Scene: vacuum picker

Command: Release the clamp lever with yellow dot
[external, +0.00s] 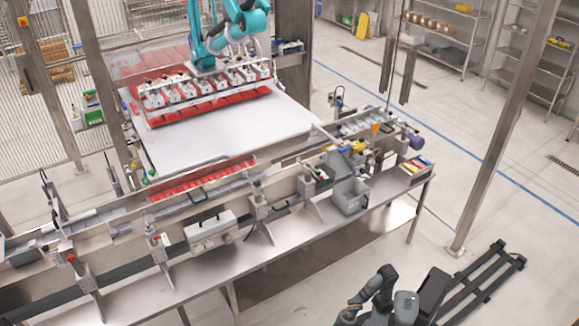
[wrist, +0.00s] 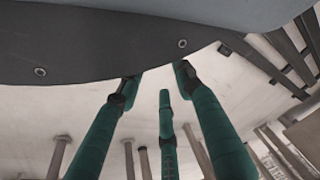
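Several upright clamps stand along the front rail of the long bench in the external view. One clamp (external: 155,243) and another at the left (external: 72,262) have red parts. Two more clamps stand further right, one mid-rail (external: 260,198) and one near the grey bin (external: 307,187). I cannot make out a yellow dot on any lever. My dark arm is folded low at the bottom right, apart from the bench. In the wrist view my gripper (wrist: 157,82) shows green fingers spread apart with nothing between them. No clamp shows there.
A grey bin (external: 351,196) and a white box (external: 210,231) sit on the bench (external: 290,250). A teal robot arm (external: 240,22) holds a picker over the white table (external: 220,128) behind. A metal post (external: 500,130) stands at the right. Open floor lies between the bench and my arm.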

